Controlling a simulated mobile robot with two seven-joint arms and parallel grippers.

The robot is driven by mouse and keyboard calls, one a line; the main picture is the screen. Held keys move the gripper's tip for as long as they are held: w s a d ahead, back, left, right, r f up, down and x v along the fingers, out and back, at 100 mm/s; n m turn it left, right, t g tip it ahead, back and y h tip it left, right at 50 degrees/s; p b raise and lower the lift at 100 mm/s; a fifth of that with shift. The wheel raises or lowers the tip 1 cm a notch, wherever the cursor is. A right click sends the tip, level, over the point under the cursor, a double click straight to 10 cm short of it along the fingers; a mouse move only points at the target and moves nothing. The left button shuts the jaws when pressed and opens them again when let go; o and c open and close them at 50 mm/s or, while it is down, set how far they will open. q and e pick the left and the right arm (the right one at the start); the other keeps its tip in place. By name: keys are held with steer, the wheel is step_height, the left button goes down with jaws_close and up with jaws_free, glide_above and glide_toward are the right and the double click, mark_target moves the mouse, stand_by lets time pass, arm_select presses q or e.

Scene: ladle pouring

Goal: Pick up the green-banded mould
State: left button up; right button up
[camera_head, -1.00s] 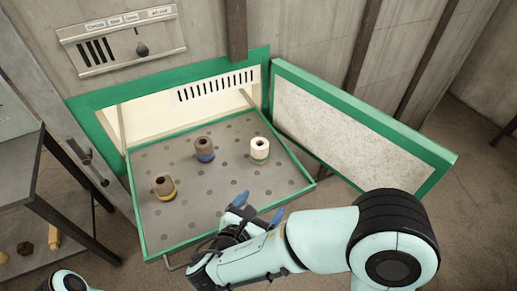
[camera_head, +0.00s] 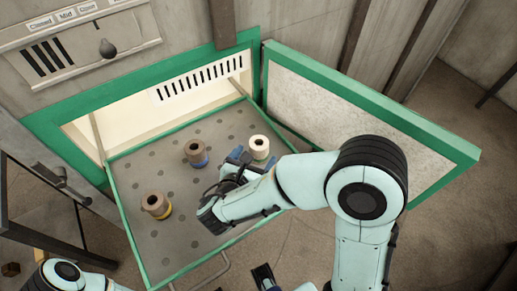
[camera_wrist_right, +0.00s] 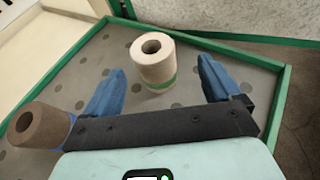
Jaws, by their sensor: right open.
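The green-banded mould (camera_head: 259,146) is a cream, hollow cylinder with a green band low on it. It stands upright on the drawn-out grey tray (camera_head: 160,245), near its right side. In the right wrist view the mould (camera_wrist_right: 155,68) appears between the two blue fingers, a little beyond them, with no contact visible. My right gripper (camera_head: 253,159) is open and empty, just in front of the mould; it also shows in the right wrist view (camera_wrist_right: 160,82). In the head view its fingers are close to the mould's base. My left gripper is not clearly visible.
A brown mould with a blue band (camera_head: 196,153) stands left of the green-banded one. A brown mould with a yellow band (camera_head: 157,206) stands further left. The open green-framed door (camera_head: 370,108) bounds the right side. Free tray surface lies between the moulds.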

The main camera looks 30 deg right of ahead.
mark_target(255, 151)
steer(key=shift+w+a+x, duration=0.1)
steer(key=shift+w+x, duration=0.05)
steer(key=shift+x, duration=1.45)
steer(key=shift+w+a+x, duration=0.1)
steer(key=shift+w+x, duration=0.05)
steer(key=shift+x, duration=1.4)
steer(key=shift+r, duration=0.1)
steer(key=c, duration=1.2)
steer(key=shift+c, duration=0.2)
